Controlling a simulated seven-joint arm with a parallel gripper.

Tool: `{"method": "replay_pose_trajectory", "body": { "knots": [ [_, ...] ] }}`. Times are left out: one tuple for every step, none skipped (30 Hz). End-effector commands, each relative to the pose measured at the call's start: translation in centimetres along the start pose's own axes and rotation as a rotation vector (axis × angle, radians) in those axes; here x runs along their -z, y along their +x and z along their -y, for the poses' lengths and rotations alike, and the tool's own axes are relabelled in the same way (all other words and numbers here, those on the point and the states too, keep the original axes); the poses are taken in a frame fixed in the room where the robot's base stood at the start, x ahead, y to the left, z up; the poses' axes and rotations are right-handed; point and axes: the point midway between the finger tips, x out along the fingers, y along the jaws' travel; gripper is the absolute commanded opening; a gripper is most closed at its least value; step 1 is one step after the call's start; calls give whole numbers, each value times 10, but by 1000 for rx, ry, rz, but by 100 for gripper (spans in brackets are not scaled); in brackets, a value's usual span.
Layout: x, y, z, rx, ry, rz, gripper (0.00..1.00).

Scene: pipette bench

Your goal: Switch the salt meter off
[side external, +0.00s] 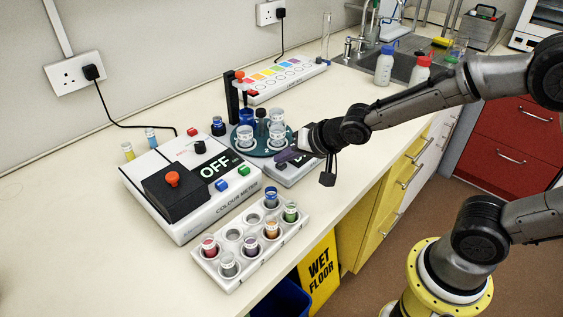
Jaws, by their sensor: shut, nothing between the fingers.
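No label reading salt meter is legible. A small pale device (292,178) with a dark top stands at the bench's front edge, partly hidden by my gripper; its writing and state cannot be read. My gripper (284,156) is shut and empty, at or just above this device and close to the right edge of a round teal tray. I cannot tell whether it touches either. The white box with the large OFF display (215,167) is labelled COLOUR METER.
The teal tray (259,149) holds several cups. A white rack (215,261) of coloured vials is at the front. A long strip with coloured squares (288,80) lies at the back. Bottles (385,66) stand near the sink. Open bench lies at the left.

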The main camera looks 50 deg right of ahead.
Motion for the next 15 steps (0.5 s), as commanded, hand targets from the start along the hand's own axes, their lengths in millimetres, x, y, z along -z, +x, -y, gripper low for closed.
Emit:
{"method": "replay_pose_trajectory", "body": {
  "knots": [
    [0,0,0,-1,0,1,0],
    [0,0,0,-1,0,1,0],
    [0,0,0,-1,0,1,0],
    [0,0,0,-1,0,1,0],
    [0,0,0,-1,0,1,0],
    [0,-1,0,-1,0,1,0],
    [1,-2,1,-1,-1,1,0],
    [2,-3,2,-1,-1,1,0],
    [3,-5,3,-1,0,1,0],
    [4,-6,4,0,0,0,0],
    [5,-7,5,-1,1,1,0],
    [6,-8,6,-1,0,1,0],
    [6,-9,6,-1,-1,1,0],
    [7,-10,7,-1,-1,1,0],
    [8,-11,8,-1,0,1,0]
  ]
}}
